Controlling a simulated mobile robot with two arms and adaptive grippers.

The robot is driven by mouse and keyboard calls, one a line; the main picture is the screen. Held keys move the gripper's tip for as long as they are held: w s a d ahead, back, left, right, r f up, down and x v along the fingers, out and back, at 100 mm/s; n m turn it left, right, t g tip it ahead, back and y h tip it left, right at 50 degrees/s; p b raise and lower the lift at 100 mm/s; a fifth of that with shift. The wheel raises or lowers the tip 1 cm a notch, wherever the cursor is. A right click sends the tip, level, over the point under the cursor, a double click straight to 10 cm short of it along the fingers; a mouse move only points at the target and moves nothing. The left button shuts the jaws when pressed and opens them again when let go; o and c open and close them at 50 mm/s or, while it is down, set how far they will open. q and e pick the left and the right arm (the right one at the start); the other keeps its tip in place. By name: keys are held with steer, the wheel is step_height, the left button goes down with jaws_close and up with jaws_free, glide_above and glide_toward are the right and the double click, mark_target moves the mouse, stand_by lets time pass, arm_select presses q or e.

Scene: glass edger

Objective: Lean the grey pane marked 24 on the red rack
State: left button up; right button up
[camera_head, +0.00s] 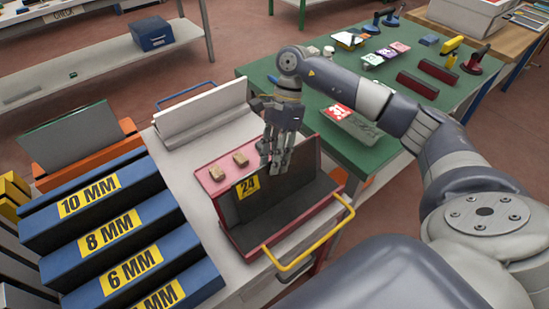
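The dark grey pane (250,206) carries a yellow label reading 24 at its upper left corner. My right gripper (271,165) points down at the pane's upper edge, right of the label. Its fingertips overlap the pane in this view. I cannot tell whether they touch or grip it, because the fingers are small and close together. My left gripper is not in view.
Two tan blocks (217,173) sit on the rack's rear ledge. A yellow handle (311,253) edges the cart. Blue stepped holders (108,225) stand left, white panels (203,112) behind. The green table (300,97) holds red-marked grey item, dark red bars and tools.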

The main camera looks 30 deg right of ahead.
steer(key=v, duration=1.1)
steer(key=shift+d+r, duration=0.15)
steer(key=shift+r, duration=0.2)
